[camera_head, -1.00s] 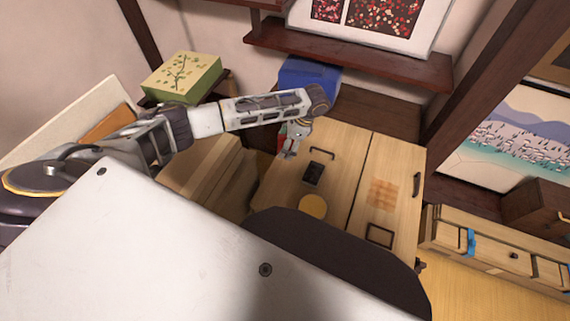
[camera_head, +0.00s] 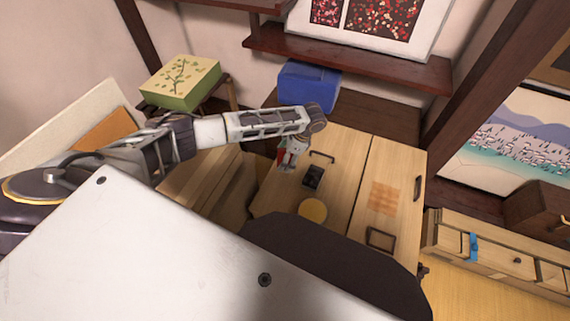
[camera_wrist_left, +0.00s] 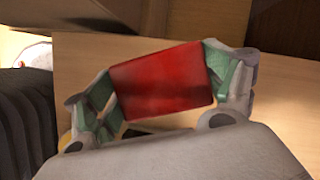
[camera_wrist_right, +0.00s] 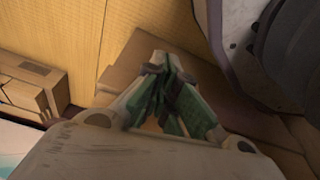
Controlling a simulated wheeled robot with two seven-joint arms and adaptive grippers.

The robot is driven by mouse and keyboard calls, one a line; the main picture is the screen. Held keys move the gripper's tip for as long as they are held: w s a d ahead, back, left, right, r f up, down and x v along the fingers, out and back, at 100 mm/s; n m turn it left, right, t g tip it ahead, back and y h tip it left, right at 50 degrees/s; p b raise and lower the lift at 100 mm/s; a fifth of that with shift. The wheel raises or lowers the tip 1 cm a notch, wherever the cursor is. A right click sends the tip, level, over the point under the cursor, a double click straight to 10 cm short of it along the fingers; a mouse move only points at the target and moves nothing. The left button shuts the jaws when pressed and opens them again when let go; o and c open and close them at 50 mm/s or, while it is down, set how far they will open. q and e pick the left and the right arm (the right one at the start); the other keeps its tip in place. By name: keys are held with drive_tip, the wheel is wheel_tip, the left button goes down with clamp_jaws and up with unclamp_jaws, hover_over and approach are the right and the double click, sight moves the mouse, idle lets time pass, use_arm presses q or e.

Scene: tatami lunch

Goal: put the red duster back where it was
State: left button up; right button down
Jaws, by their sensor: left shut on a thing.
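The red duster (camera_wrist_left: 162,80) is a red block between the green-padded fingers of my left gripper (camera_wrist_left: 165,88) in the left wrist view. The fingers are shut on its two sides. In the head view my left gripper (camera_head: 285,164) is at the left part of the wooden table (camera_head: 345,205), with a bit of red showing at its fingers. I cannot tell whether the duster touches the tabletop. My right gripper (camera_wrist_right: 168,85) shows in the right wrist view with its fingers together and nothing between them; it is hidden in the head view.
On the table are a dark box (camera_head: 313,178), a yellow disc (camera_head: 312,210), a square frame (camera_head: 380,238) and a checked patch (camera_head: 386,198). A blue box (camera_head: 308,84) stands behind. A green box (camera_head: 180,82) sits at the left. Drawers (camera_head: 490,256) stand right.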

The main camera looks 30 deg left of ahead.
use_arm(q)
drive_tip(key=shift+f, duration=0.1)
drive_tip(key=shift+f, duration=0.25)
drive_tip(key=shift+f+b, duration=0.5)
drive_tip(key=shift+f, duration=1.25)
use_arm(e)
drive_tip(key=shift+w+a+r, duration=0.25)
drive_tip(key=shift+a+r, duration=0.05)
drive_tip(key=shift+r, duration=0.4)
drive_tip(key=shift+w+a+r, duration=0.25)
drive_tip(key=shift+a+r, duration=0.05)
drive_tip(key=shift+r, duration=0.35)
use_arm(q)
drive_tip(key=o, duration=1.1)
drive_tip(key=shift+f, duration=0.1)
drive_tip(key=shift+o, duration=0.2)
use_arm(e)
drive_tip(key=shift+f, duration=0.1)
